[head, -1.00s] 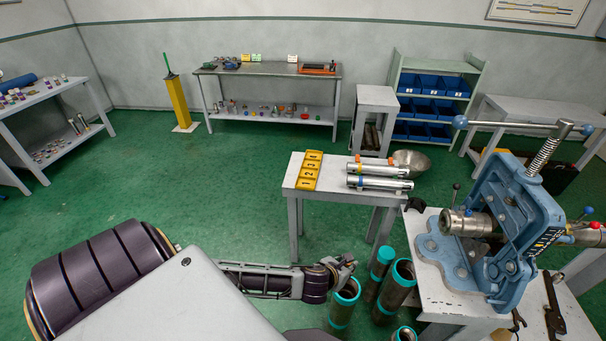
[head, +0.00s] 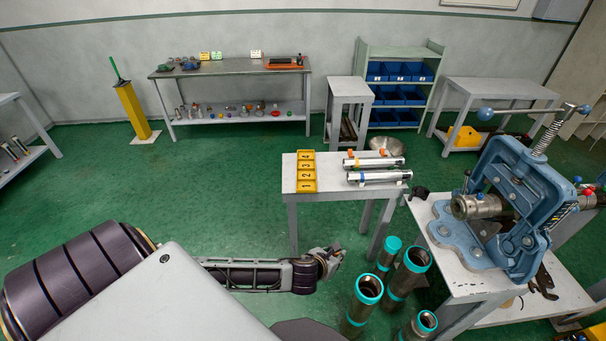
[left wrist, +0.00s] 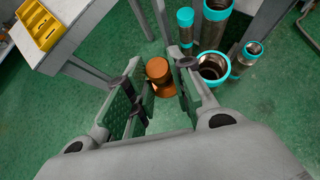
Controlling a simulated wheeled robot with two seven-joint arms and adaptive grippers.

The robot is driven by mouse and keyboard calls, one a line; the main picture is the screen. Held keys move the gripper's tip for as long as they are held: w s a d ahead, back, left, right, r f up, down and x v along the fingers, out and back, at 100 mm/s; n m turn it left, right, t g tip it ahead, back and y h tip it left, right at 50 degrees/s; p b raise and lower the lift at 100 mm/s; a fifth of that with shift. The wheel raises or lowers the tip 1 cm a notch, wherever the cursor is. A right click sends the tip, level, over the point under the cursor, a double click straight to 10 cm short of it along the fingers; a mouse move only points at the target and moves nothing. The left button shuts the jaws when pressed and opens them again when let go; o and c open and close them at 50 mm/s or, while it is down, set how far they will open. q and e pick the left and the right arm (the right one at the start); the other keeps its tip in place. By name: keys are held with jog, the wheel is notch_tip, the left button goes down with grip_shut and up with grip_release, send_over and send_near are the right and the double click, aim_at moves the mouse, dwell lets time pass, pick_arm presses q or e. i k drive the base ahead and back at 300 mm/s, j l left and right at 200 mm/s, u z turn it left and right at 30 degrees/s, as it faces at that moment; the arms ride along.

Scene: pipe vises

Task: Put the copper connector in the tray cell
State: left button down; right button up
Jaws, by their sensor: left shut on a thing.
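The copper connector (left wrist: 158,72) is a short orange-brown stepped cylinder, seen in the left wrist view between the fingers of my left gripper (left wrist: 156,84). The gripper is shut on it, above the green floor. In the head view my left gripper (head: 329,262) is low in front of the small table, and the connector cannot be made out there. The yellow tray (head: 306,187) has numbered cells in a row and lies on the left part of the small table. It also shows at upper left in the left wrist view (left wrist: 38,42). My right gripper is not in view.
Several teal-ended pipes (head: 368,288) stand on the floor just right of my left gripper. Two silver cylinders (head: 378,177) lie right of the tray on the small table (head: 325,183). A blue pipe vise (head: 520,205) stands on a bench at right. Floor left of the table is clear.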

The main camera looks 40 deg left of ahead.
aim_at(306, 175)
jog(key=j+z, duration=0.15)
jog(key=j, duration=0.5)
jog(key=k+j+z, duration=0.15)
jog(key=j, duration=0.45)
jog(key=j+z, duration=0.3)
jog(key=j, duration=0.95)
jog(key=j+z, duration=0.3)
jog(key=j, duration=0.8)
jog(key=i+j, duration=0.1)
jog(key=j, duration=0.35)
jog(key=i+j+z, duration=0.1)
jog(key=j, duration=0.4)
jog(key=i+j, duration=0.1)
jog(key=j, duration=0.35)
jog(key=z, duration=0.05)
